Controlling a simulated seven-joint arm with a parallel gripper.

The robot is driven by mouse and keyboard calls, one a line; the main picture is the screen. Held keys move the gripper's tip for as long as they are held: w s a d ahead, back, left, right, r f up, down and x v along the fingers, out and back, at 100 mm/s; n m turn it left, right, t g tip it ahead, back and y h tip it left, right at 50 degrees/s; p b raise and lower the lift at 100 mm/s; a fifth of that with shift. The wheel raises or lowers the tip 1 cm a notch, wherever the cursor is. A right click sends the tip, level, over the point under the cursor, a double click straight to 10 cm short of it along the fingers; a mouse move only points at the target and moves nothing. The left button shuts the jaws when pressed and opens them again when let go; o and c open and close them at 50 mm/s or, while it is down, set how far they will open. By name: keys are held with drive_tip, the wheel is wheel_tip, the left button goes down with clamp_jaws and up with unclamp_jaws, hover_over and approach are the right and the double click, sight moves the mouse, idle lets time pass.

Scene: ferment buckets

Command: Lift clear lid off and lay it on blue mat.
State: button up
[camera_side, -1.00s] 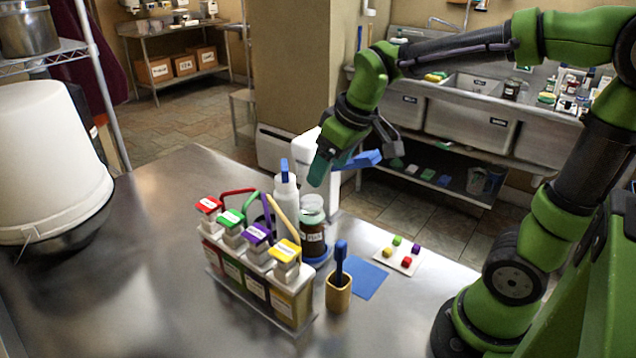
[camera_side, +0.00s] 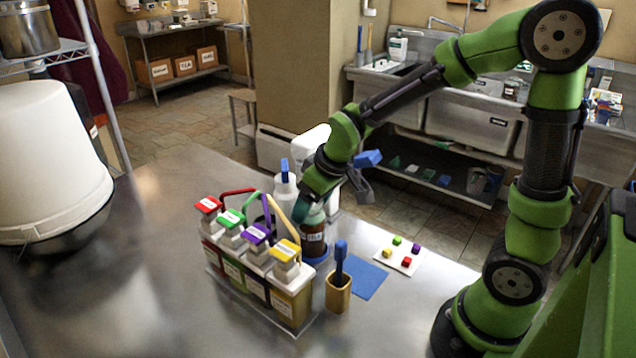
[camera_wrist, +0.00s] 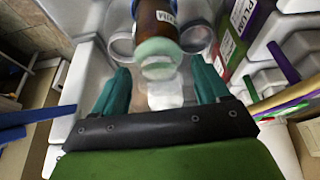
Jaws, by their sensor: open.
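A jar of brown contents with a white label (camera_side: 313,237) stands on a blue base on the steel table; it also shows in the wrist view (camera_wrist: 158,17). Its clear, pale green lid (camera_wrist: 157,47) is on top and is mostly hidden by my gripper in the side view. My gripper (camera_wrist: 160,68) is open, with its teal fingers either side of the lid's line but short of it in the wrist view. In the side view my gripper (camera_side: 303,206) is just above the jar. Whether it touches the lid cannot be told. The blue mat (camera_side: 366,281) lies bare, right of the jar.
A rack of several coloured-lid containers (camera_side: 257,273) stands close left of the jar. A wooden cup with a blue brush (camera_side: 338,292) stands between rack and mat. A card with coloured cubes (camera_side: 400,258) lies beyond the mat.

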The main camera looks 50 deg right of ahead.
drive_tip(key=shift+c, duration=0.2)
drive_tip(key=shift+r, duration=0.1)
drive_tip(key=c, duration=0.8)
